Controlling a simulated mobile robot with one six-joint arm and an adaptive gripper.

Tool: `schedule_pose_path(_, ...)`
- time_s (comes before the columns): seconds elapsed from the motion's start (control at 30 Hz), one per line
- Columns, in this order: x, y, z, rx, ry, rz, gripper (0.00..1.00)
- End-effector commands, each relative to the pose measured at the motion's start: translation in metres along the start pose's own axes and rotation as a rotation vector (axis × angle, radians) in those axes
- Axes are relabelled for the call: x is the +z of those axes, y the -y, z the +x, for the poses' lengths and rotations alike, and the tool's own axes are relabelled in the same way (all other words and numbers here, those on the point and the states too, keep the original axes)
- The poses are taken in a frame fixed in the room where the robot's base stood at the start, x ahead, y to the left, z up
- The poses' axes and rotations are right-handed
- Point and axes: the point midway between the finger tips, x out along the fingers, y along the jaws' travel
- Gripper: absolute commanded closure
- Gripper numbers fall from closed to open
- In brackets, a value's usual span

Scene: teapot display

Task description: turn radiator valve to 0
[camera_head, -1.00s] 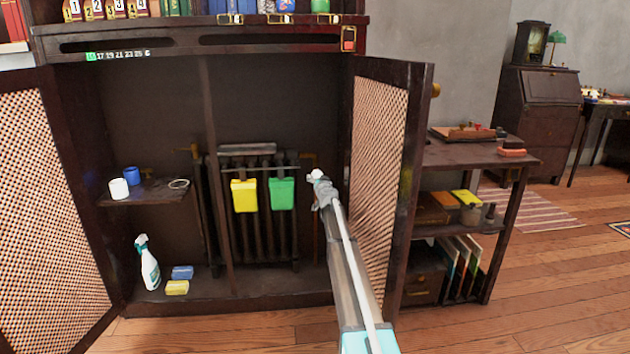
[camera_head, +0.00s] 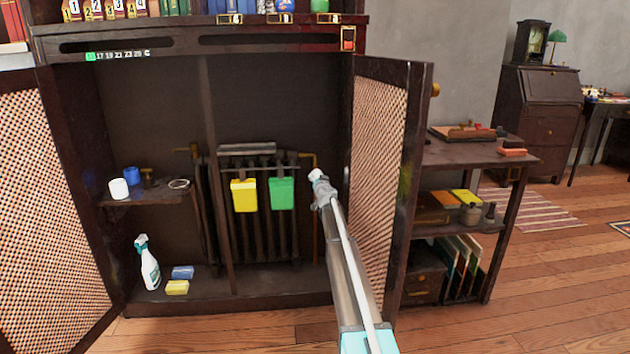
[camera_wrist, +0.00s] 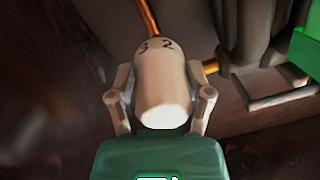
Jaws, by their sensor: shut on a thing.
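The radiator valve is a white knob (camera_wrist: 163,85) with dark numerals "3" and "2" near its far end in the wrist view. My gripper (camera_wrist: 160,100) is shut on it, with one finger on each side. In the head view my gripper (camera_head: 320,188) is at the right side of the cabinet, and the white valve head (camera_head: 315,175) shows just past it. The dark radiator (camera_head: 262,230) stands at the back of the cabinet, left of my gripper. A copper pipe (camera_wrist: 148,18) runs away from the knob. The pointer mark is not clear.
A yellow container (camera_head: 244,195) and a green container (camera_head: 281,193) hang on the radiator. The open right door (camera_head: 378,160) stands close beside my arm. A shelf (camera_head: 150,193) with cups and a spray bottle (camera_head: 148,265) are at the left.

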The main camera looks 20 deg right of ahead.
Motion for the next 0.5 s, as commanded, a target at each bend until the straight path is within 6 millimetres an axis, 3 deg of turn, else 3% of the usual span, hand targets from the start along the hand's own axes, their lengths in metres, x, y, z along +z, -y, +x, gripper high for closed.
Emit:
schedule_pose_path(0.03,0.002,0.0066,0.0012,-0.019,0.006,0.002,0.82)
schedule_pose_path(0.5,0.001,0.0024,0.0045,-0.024,-0.004,0.162,0.82)
